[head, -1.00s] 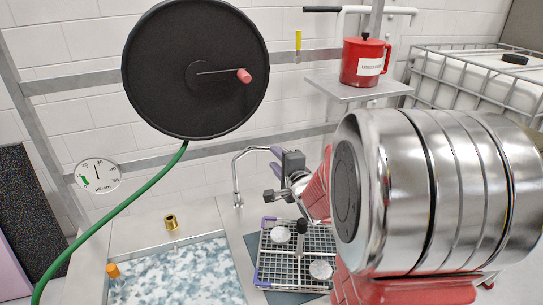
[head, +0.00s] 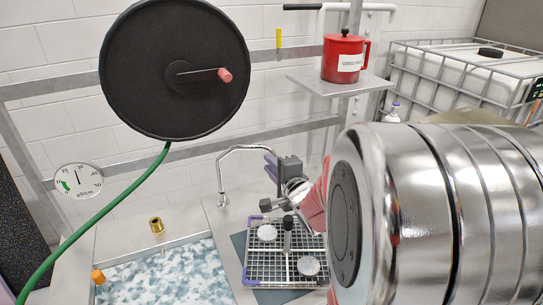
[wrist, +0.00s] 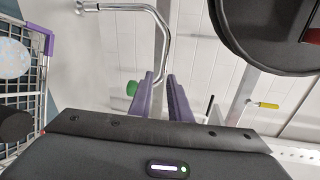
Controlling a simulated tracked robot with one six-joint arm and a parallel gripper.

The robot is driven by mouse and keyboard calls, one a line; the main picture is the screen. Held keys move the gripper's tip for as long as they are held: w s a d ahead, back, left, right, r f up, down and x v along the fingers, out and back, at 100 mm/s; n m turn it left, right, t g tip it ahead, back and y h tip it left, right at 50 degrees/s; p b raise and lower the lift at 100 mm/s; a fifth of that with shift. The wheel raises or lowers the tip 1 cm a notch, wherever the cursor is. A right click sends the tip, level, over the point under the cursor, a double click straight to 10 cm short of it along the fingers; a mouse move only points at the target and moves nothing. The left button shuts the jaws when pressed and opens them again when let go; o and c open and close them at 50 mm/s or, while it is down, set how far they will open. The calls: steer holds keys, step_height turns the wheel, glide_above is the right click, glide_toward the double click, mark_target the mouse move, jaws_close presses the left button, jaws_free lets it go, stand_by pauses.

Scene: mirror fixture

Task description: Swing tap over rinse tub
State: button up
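The chrome tap (head: 222,175) rises at the back of the bench in the head view and curves over to the right. Its bent tube (wrist: 150,12) shows at the top of the wrist view. My gripper (head: 270,160) is by the spout end in the head view. In the wrist view its two purple fingers (wrist: 162,75) stand apart with a narrow gap. Whether the fingers touch the tap cannot be told. A tub (head: 165,280) of mottled blue-white liquid, apparently the rinse tub, is to the left of the tap.
A wire rack (head: 262,280) with pale discs lies below my gripper. A brass fitting (head: 157,226) and an orange-capped item (head: 98,277) are by the tub. A black hose reel (head: 150,70) with a green hose hangs at left. A red jug (head: 342,58) stands on a shelf.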

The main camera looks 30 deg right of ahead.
steer(key=shift+m+g+h, duration=0.4)
steer(key=shift+g, duration=0.2)
steer(key=d+f, duration=0.1)
steer(key=d, duration=0.1)
steer(key=d+f, duration=0.2)
steer(key=d, duration=0.1)
steer(key=d+f, duration=0.2)
steer(key=d, duration=0.1)
steer(key=shift+w+d, duration=0.15)
steer(key=shift+d, duration=0.05)
jaws_close()
steer(key=w+d+n+t+y, duration=0.1)
steer(key=w+d+n+y, duration=0.1)
steer(key=d, duration=0.4)
steer(key=w+d+n+t+y, duration=0.2)
steer(key=d+n, duration=0.1)
steer(key=d, duration=0.3)
steer(key=a+r+n+y, duration=0.1)
steer(key=n+y, duration=0.1)
steer(key=a+r+n+y, duration=0.1)
steer(key=n+y, duration=0.1)
steer(key=y, duration=0.1)
steer(key=s+a+r+n+y, duration=0.1)
steer(key=a+n+y, duration=0.1)
steer(key=y, duration=0.1)
steer(key=shift+r+g, duration=0.3)
steer(key=shift+r, duration=0.05)
